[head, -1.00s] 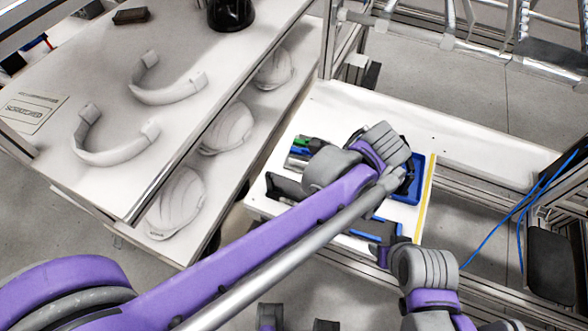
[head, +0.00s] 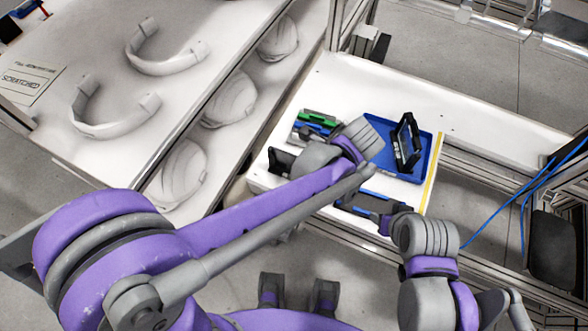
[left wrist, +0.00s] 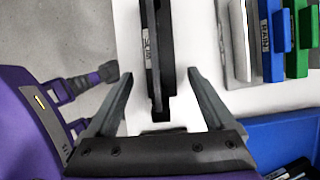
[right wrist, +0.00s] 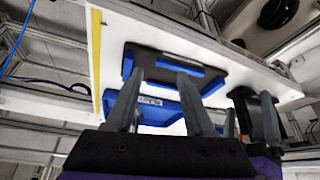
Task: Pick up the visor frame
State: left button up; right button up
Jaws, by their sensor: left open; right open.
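A long black part (left wrist: 166,45) with a small white label, which I take for the visor frame, shows in the left wrist view; the label is unreadable. In the head view it appears as a dark part (head: 281,163) on the white bench, partly behind my left wrist. My left gripper (left wrist: 160,82) is open, with one finger on each side of the part's near end, and gaps show on both sides. My right gripper (right wrist: 160,82) is open near the bench's front edge, with blue and black parts beyond its fingers.
A blue tray (head: 378,124) holds a standing black frame (head: 407,143). Green, blue and grey labelled parts (head: 318,120) lie left of it. A black-and-blue part (head: 368,203) lies near the front edge. White U-shaped bands (head: 112,128) and helmet shells (head: 232,100) are on the left shelving.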

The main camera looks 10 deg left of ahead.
pick_arm(q)
jog(key=shift+w+a+f, duration=0.15)
jog(key=shift+a+f, duration=0.1)
jog(key=shift+f, duration=0.4)
grip_shut()
jog(key=shift+r, duration=0.1)
